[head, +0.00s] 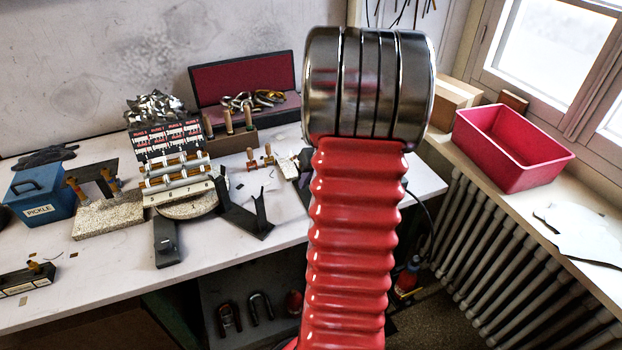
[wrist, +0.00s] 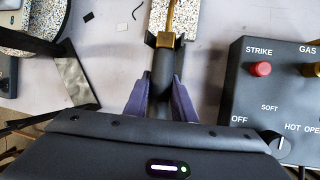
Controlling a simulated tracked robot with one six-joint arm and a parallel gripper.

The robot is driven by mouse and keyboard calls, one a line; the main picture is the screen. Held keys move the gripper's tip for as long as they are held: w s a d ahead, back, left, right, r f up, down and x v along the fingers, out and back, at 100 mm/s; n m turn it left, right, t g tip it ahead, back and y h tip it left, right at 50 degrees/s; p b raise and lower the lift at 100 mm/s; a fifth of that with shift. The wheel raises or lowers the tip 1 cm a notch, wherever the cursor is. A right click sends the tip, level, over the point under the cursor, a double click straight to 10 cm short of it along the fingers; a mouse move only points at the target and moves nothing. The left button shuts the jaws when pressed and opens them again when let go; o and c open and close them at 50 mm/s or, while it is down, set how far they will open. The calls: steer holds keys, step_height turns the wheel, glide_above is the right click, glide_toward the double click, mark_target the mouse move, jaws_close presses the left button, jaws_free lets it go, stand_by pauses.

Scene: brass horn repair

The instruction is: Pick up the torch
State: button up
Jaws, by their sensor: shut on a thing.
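In the wrist view the torch (wrist: 163,62) has a dark round handle and a brass neck that runs up toward the top edge. My gripper (wrist: 161,88) is shut on the torch's dark handle, with a purple finger on each side. Dark prongs stand beside the torch where the brass begins; I cannot tell whether it rests on them. The handle's lower end is hidden behind the gripper body. In the head view I cannot make out the torch or my gripper; my red ribbed arm fills the middle.
A dark control box (wrist: 262,85) labelled STRIKE and GAS stands close right of my gripper. A dark metal stand (wrist: 75,82) is at left. On the white bench (head: 110,262) are a blue PICKLE box (head: 42,192) and a dark V-shaped stand (head: 245,217). A red bin (head: 510,150) sits on the sill.

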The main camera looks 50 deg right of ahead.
steer(key=shift+c, duration=0.9)
steer(key=shift+r, duration=0.15)
step_height(320, 180, up, 18)
steer(key=shift+r, duration=0.15)
steer(key=shift+n, duration=0.3)
